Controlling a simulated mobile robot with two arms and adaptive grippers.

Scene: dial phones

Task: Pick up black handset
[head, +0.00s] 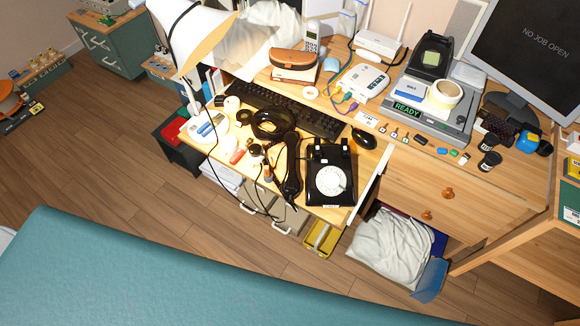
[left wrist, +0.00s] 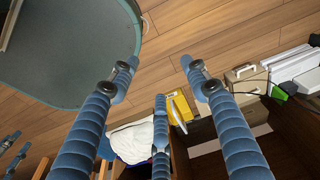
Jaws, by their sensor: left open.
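The black handset (head: 291,168) lies off its cradle on the wooden desk, left of the black dial phone (head: 330,175). The phone has a white dial and stands near the desk's front edge. Dark cords run beside the handset. My left gripper (left wrist: 160,64) shows only in the left wrist view. Its blue ribbed fingers are spread wide with nothing between them. Floor and a teal-edged surface lie beyond its tips. The handset is not visible in that view.
A keyboard (head: 290,108) lies behind the phone and a black mouse (head: 364,138) to its right. A white lamp (head: 190,35) hangs over the desk's left side. A yellow tray (head: 322,239) and white bag (head: 392,247) sit below. The teal bed (head: 150,270) fills the foreground.

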